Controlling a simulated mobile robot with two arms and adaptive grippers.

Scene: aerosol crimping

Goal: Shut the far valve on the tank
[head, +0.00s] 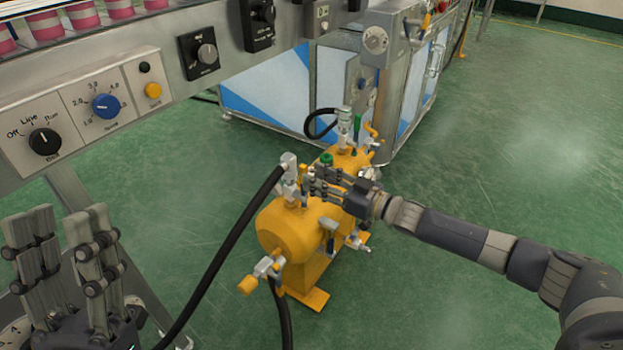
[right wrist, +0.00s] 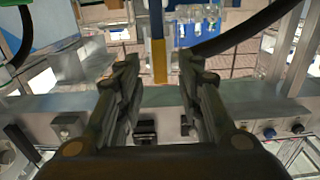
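The orange tank (head: 290,235) stands on the green floor in the head view. At its far end is a valve with an orange lever (head: 371,130). A near valve with a yellow-orange handle (head: 249,284) sticks out at the front end. My right gripper (head: 318,183) is over the middle of the tank, nearer than the far lever and apart from it. Its fingers (right wrist: 155,95) are spread in the right wrist view; a yellow-ended bar (right wrist: 160,62) shows in line with the gap, its contact unclear. My left gripper (head: 62,245) is open and empty at lower left.
A control panel with knobs (head: 105,106) runs along the upper left. A black hose (head: 225,245) rises to the tank's near fitting. A metal cabinet with blue-white panels (head: 270,90) stands behind the tank. The floor at right is clear apart from my right arm.

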